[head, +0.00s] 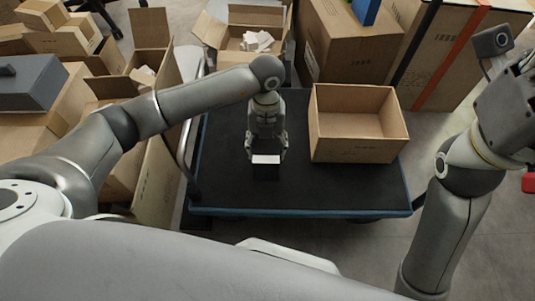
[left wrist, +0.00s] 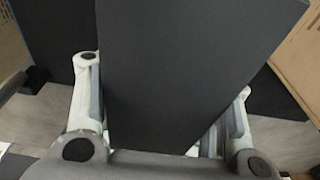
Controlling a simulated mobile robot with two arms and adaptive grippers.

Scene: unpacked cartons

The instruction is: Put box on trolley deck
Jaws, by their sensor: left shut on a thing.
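My left gripper (head: 266,152) is shut on a small dark box (head: 266,172) with a pale strip along its upper edge. In the left wrist view the box (left wrist: 190,70) is a plain dark grey slab between the two fingers (left wrist: 165,120). The box is over the black trolley deck (head: 225,185), left of the open carton. I cannot tell whether it touches the deck. My right arm stands at the right edge of the head view; its fingers do not show, so its grip is hidden.
An open, empty-looking carton (head: 357,150) stands on the deck's right part. The deck has a blue rim (head: 300,211). Cartons crowd the left side and the back, including an open one with white pieces (head: 258,42). Bare deck lies around the box.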

